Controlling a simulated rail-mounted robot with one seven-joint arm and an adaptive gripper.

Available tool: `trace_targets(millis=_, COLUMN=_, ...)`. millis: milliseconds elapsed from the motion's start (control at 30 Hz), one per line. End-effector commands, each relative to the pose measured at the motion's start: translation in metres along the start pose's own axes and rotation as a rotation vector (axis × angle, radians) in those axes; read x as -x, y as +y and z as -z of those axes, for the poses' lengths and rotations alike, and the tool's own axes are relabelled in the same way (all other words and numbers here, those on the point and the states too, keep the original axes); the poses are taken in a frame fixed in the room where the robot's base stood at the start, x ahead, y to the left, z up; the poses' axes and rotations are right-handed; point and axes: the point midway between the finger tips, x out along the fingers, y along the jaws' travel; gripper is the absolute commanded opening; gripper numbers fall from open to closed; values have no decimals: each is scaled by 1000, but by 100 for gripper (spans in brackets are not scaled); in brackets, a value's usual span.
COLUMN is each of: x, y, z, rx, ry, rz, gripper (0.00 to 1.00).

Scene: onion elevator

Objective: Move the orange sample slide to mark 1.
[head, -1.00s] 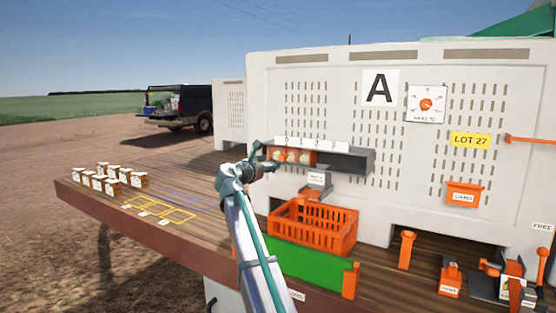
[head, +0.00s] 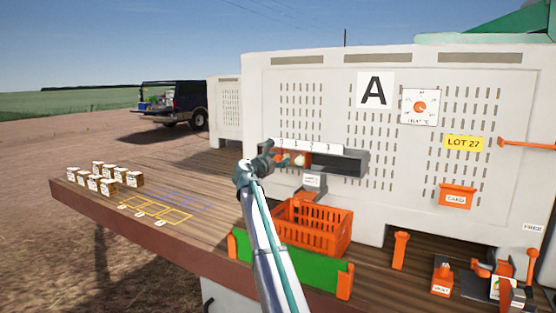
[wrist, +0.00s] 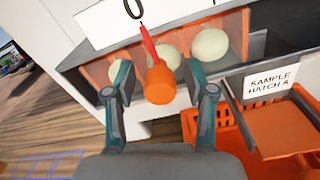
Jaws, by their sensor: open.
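The orange sample slide (wrist: 235,40) sits at the left end of the grey trough under the numbered strip, with several pale onions in it. Its round orange knob (wrist: 158,86) sticks out toward me, and its red pointer (wrist: 148,44) stands near the 0 mark (wrist: 133,8). In the wrist view my gripper (wrist: 159,76) is open, with one finger on each side of the knob and visible gaps. In the head view my gripper (head: 274,160) covers the slide's left part. Mark 1 (head: 297,146) is just right of 0 on the white strip (head: 320,148).
An orange crate (head: 318,228) stands below the trough, under the sample hatch (head: 313,182). The grey trough (head: 350,163) is empty to the right of the slide. Small labelled boxes (head: 105,178) stand far left on the deck. A green panel (head: 310,265) stands in front of the crate.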

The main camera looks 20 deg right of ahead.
Motion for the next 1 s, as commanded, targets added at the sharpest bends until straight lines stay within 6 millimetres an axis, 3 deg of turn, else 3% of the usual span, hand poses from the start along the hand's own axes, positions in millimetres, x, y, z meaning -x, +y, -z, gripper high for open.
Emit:
trace_targets(millis=100, x=0, y=0, z=0, rx=0, ry=0, rz=0, gripper=53)
trace_targets(millis=433, x=0, y=0, z=0, rx=0, ry=0, rz=0, gripper=0)
trace_targets(millis=767, x=1, y=-5, z=-2, rx=0, ry=0, rz=1, gripper=0)
trace_targets(millis=1000, x=3, y=-48, z=-16, rx=2, ry=0, rz=5, gripper=0)
